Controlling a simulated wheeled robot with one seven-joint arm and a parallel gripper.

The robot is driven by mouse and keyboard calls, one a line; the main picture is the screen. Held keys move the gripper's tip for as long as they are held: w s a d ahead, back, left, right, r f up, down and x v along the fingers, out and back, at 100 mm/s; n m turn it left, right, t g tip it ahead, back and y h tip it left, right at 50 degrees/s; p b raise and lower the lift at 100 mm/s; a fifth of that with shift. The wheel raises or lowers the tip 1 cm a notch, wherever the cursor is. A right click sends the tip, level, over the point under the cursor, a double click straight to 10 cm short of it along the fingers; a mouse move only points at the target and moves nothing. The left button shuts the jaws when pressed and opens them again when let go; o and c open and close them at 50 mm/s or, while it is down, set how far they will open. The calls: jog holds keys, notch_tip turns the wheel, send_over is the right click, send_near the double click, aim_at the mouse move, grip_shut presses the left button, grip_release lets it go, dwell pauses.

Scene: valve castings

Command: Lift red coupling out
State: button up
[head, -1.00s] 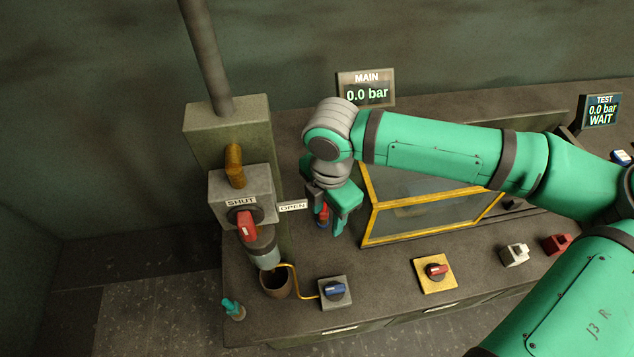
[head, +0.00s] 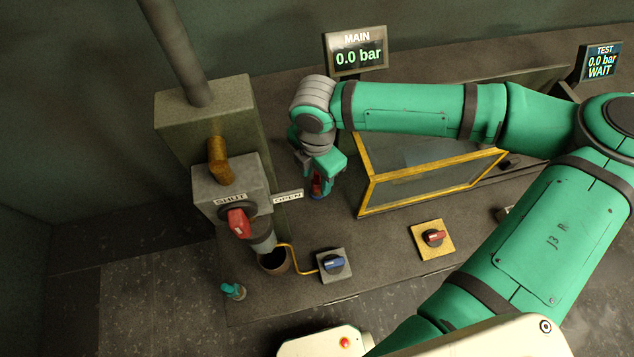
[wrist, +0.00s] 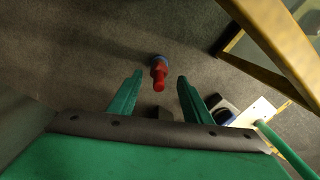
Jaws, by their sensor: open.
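The red coupling (head: 317,186) stands on the bench between the grey valve block and the yellow-framed case, with a blue part at its base. It also shows in the wrist view (wrist: 160,80), red end toward the camera. My gripper (head: 320,177) is open at the coupling, partly covering it in the head view. In the wrist view its two green fingers (wrist: 159,84) lie one on each side of the coupling, with a gap on both sides. I cannot tell how far down the fingers reach along it.
The yellow-framed glass case (head: 430,185) stands close right of my gripper. The valve block (head: 232,187) with a red handle, SHUT and OPEN signs stands left. A blue-knob switch (head: 334,264), a red-knob switch (head: 433,238) and a dark cup (head: 273,262) are nearer. The MAIN display (head: 356,52) reads 0.0 bar.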

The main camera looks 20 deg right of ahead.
aim_at(317, 183)
jog(key=f, duration=0.4)
jog(key=shift+w+d, duration=0.2)
jog(key=shift+c, duration=0.4)
grip_shut()
notch_tip(317, 183, up, 10)
dwell(0.3)
